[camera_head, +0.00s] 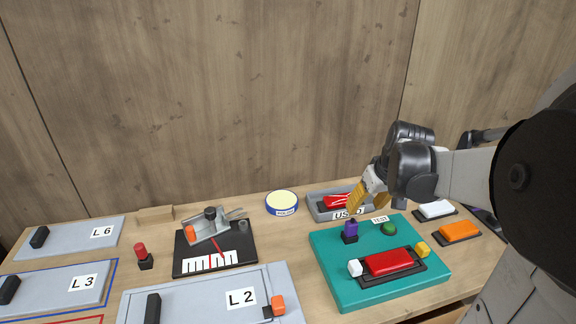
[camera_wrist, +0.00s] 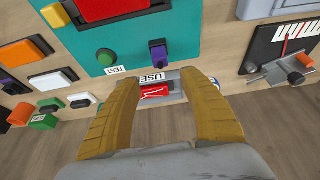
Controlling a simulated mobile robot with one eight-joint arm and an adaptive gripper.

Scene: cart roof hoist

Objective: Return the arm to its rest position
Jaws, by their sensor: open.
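My gripper (camera_head: 366,193) has yellow-tan fingers and hangs above the back edge of the teal board (camera_head: 334,243), near the purple-topped switch and the grey USED tray. In the wrist view my gripper (camera_wrist: 165,82) shows its two fingers spread apart with nothing between them. The grey USED tray (camera_wrist: 172,87), with red pieces in it, shows beyond the gap. My arm (camera_head: 462,176) reaches in from the right side of the head view. Whether the fingertips touch anything is hard to tell, but they appear to be above the tray.
The teal board carries a purple switch (camera_head: 350,231), a green button (camera_head: 389,228) and a red block (camera_head: 388,262). White (camera_head: 436,209) and orange (camera_head: 461,231) rockers lie to the right. A black gauge board (camera_head: 240,255) and grey L 2 panel (camera_head: 195,302) stand left. A wooden wall (camera_head: 230,100) rises behind.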

